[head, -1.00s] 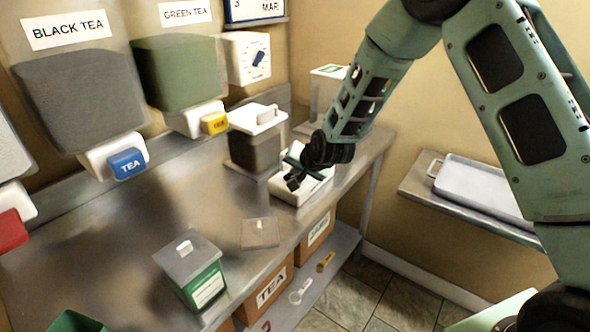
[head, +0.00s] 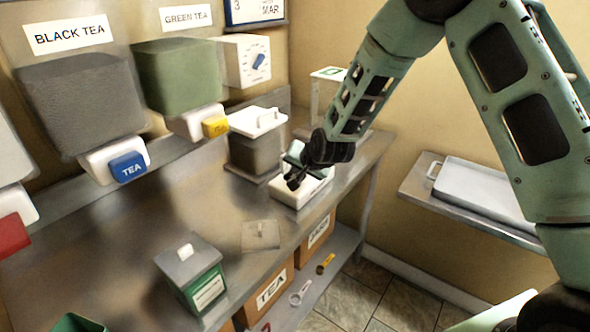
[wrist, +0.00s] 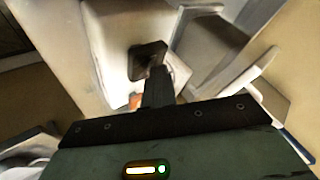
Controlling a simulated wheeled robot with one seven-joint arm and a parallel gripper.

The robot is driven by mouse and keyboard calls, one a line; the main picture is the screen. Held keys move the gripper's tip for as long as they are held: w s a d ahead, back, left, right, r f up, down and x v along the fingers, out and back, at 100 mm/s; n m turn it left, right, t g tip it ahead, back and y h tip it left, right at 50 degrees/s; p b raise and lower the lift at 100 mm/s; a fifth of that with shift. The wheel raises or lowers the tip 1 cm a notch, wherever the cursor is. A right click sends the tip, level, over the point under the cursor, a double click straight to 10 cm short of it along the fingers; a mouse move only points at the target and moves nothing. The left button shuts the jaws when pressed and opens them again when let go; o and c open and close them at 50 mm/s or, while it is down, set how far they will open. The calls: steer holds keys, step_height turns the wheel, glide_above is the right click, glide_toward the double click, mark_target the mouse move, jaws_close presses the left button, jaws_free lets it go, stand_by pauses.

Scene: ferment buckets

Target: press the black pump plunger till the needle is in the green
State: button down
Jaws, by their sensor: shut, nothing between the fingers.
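A low white pump unit (head: 285,194) sits on the steel counter towards its far right end. My gripper (head: 293,183) is shut and points down over this unit, covering much of its top. In the wrist view the shut fingers (wrist: 157,88) reach towards a dark square piece (wrist: 147,58), which looks like the black plunger top; I cannot tell whether they touch it. A small orange-red and white patch (wrist: 136,98) shows beside the fingers, perhaps part of the gauge. The needle and the green zone cannot be made out.
A white-lidded container (head: 255,150) stands just left of the unit. A green box with a grey lid (head: 190,270) and a flat grey lid (head: 261,235) lie nearer on the counter. Tea dispensers (head: 80,100) line the wall. A tray (head: 485,188) rests on the right shelf.

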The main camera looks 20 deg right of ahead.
steer(key=shift+r+p, duration=0.55)
steer(key=shift+r, duration=0.6)
step_height(320, 180, up, 5)
steer(key=p, duration=0.3)
steer(key=shift+d+r, duration=0.1)
stand_by(2.4)
